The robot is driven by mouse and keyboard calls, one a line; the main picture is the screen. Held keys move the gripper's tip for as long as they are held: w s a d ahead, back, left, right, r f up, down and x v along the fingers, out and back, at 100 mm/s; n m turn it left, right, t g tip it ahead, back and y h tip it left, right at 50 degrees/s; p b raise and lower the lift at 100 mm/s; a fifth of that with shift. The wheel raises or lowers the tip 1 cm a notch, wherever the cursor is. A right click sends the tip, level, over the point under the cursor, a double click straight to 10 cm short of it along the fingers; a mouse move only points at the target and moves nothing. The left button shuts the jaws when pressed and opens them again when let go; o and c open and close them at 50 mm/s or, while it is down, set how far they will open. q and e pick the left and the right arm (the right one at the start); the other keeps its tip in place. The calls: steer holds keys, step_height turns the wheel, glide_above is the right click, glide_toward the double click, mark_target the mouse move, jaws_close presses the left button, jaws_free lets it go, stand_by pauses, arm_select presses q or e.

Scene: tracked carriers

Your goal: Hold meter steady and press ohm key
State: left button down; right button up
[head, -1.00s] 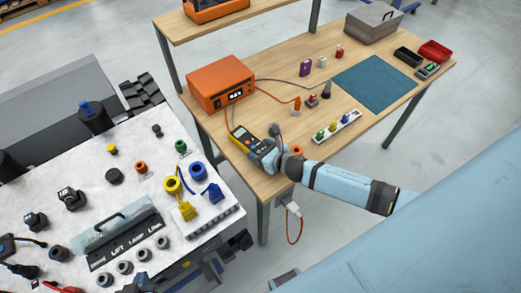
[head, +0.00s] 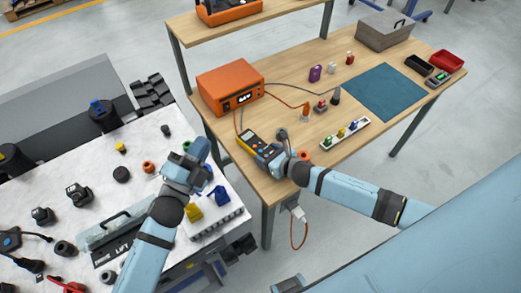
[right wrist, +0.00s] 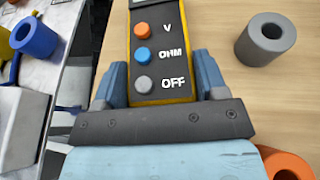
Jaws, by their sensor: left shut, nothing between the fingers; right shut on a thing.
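The yellow and dark meter (head: 250,139) lies on the wooden table's near left part. My right gripper (head: 271,158) is shut on its lower end. In the right wrist view the fingers (right wrist: 160,78) stand on both sides of the meter (right wrist: 172,67). Three round keys show there: orange V (right wrist: 143,31), blue OHM (right wrist: 143,56) and grey OFF (right wrist: 143,84). The meter's upper part is cut off in that view. My left gripper (head: 200,150) is shut and empty, above the white-topped bench, left of the meter and apart from it.
An orange power box (head: 229,87) stands behind the meter, with cables. A grey ring (right wrist: 265,41) and an orange ring (head: 304,156) are close to my right gripper. A white strip (head: 345,134) with coloured pieces lies to the right. The bench (head: 100,175) holds several small parts.

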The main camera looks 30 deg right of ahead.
arm_select(q)
steer(key=d+m+g+h, duration=0.3)
steer(key=d+m+g, duration=0.3)
steer(key=d+m, duration=0.3)
steer(key=m+g+y, duration=0.5)
steer(key=m+y, duration=0.7)
steer(key=m, duration=1.5)
glide_above(261, 152)
step_height(261, 152, down, 10)
steer(key=shift+r, duration=0.2)
steer(key=shift+f, duration=0.15)
steer(key=shift+f, duration=4.25)
steer(key=shift+f, duration=0.1)
